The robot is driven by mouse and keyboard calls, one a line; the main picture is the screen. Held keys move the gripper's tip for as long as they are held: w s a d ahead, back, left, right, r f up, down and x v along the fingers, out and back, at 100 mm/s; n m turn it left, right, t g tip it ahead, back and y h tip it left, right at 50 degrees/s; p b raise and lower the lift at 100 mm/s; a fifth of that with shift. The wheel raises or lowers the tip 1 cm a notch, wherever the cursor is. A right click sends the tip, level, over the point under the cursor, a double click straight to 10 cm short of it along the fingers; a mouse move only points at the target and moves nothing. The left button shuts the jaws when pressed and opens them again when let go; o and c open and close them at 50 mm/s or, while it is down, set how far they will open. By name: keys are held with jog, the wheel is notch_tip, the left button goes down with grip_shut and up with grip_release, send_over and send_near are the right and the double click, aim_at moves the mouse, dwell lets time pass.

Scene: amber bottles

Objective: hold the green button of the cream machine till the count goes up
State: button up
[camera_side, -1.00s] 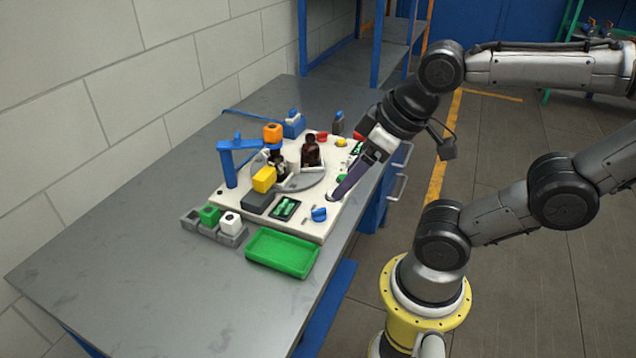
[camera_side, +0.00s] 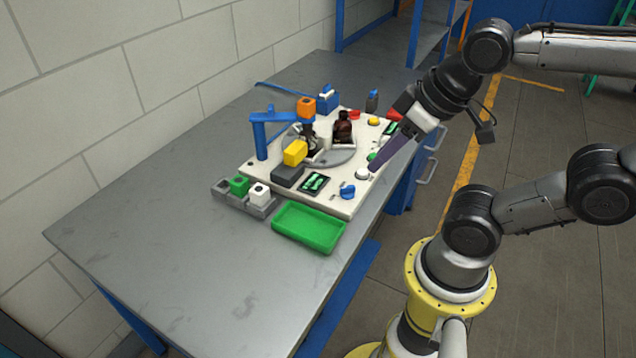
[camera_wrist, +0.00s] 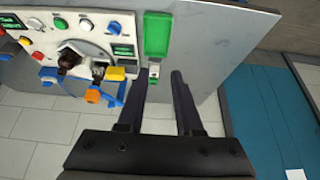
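The cream machine (camera_side: 262,171) stands on the grey bench. The green button also shows at the upper left of the wrist view (camera_wrist: 86,25).
A brown bottle (camera_side: 342,128) stands on the machine's turntable. A blue post (camera_side: 260,137) and a blue knob (camera_side: 347,191) rise from the machine. A green tray (camera_side: 308,228) and a grey holder with green and white blocks (camera_side: 247,196) lie in front. The bench's left part is clear.

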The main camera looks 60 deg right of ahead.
grip_shut()
dwell(1.4)
